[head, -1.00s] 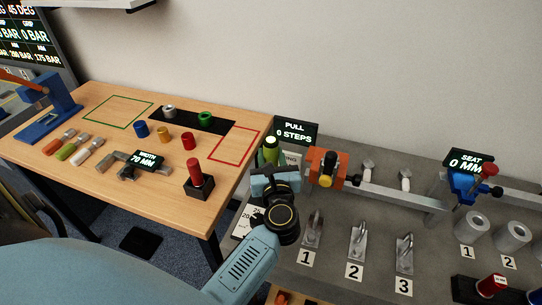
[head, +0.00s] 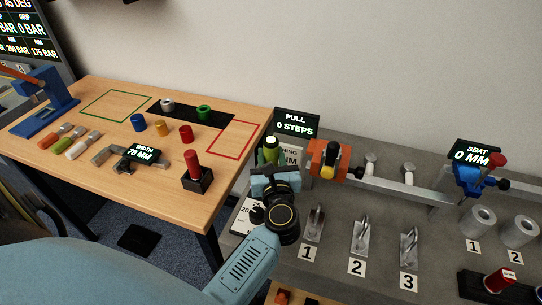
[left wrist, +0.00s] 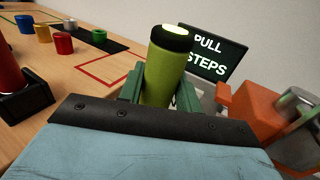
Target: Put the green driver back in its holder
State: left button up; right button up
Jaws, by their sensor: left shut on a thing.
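The green driver, a green cylinder with a black band and a pale glowing cap, stands roughly upright in the head view (head: 270,151) and fills the middle of the left wrist view (left wrist: 163,78). My left gripper (head: 274,176) is shut on it; the green-grey fingers (left wrist: 155,88) sit on both sides. The driver's lower end is hidden behind my gripper, so I cannot tell what it touches. A black block (head: 500,281) with a red-handled piece stands at the lower right. I cannot tell which thing is the green driver's holder. My right gripper is not in view.
The PULL display (head: 296,125) stands just behind the driver. An orange clamp (head: 325,158) is close on its right, with a metal rail beyond. The wooden table (head: 90,175) on the left holds a red post in a black block (head: 197,181) and several small parts.

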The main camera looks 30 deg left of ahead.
pick_arm(q)
jog(key=shift+f, duration=0.15)
jog(key=o, duration=1.3)
jog(key=shift+c, duration=0.2)
